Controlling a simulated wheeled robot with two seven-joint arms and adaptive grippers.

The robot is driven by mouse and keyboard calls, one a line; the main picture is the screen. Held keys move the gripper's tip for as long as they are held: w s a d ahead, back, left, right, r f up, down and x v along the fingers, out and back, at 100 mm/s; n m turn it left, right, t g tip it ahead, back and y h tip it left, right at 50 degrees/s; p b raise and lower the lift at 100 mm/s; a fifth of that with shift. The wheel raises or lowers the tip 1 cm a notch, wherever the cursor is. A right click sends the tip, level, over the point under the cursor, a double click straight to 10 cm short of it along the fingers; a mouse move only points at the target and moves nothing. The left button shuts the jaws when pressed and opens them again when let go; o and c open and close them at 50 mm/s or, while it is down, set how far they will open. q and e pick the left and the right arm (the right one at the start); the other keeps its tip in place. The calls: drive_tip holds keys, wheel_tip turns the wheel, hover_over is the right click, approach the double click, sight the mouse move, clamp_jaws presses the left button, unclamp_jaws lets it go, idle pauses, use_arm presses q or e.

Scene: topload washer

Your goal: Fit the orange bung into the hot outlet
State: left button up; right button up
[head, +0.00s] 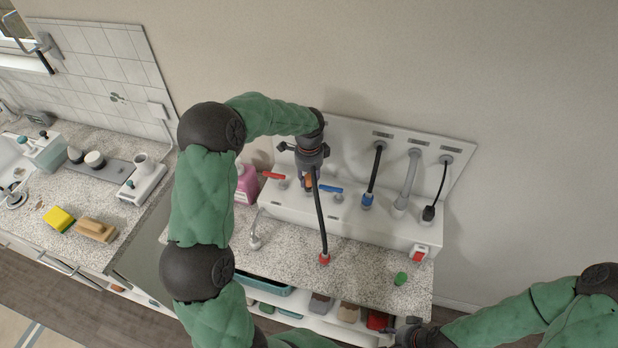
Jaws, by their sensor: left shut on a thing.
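My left gripper (309,176) points down in front of the white outlet box on the counter. It is shut on the orange bung (308,183), of which only a small part shows between the fingers. The bung is close to the box, but I cannot tell whether it touches. A tap with a red lever (272,176) is just left of the gripper, and one with a blue lever (331,188) just right. The hot outlet itself cannot be made out clearly. My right gripper (408,332) is low at the bottom right, dark and partly seen; its jaws are unclear.
A black hose with a red end (324,259) hangs in front of the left gripper onto the counter. More hoses (373,175) run down the wall panel to the right. A green piece (401,278) lies on the counter's right. A pink bottle (247,185) stands left.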

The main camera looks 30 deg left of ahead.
sight(308, 176)
use_arm(q)
drive_tip(key=shift+f+b, duration=0.55)
drive_tip(key=shift+f, duration=0.65)
drive_tip(key=o, duration=1)
drive_tip(key=shift+a, duration=0.1)
drive_tip(key=shift+r, duration=0.25)
wheel_tip(308, 176, up, 12)
drive_tip(key=shift+f, duration=0.2)
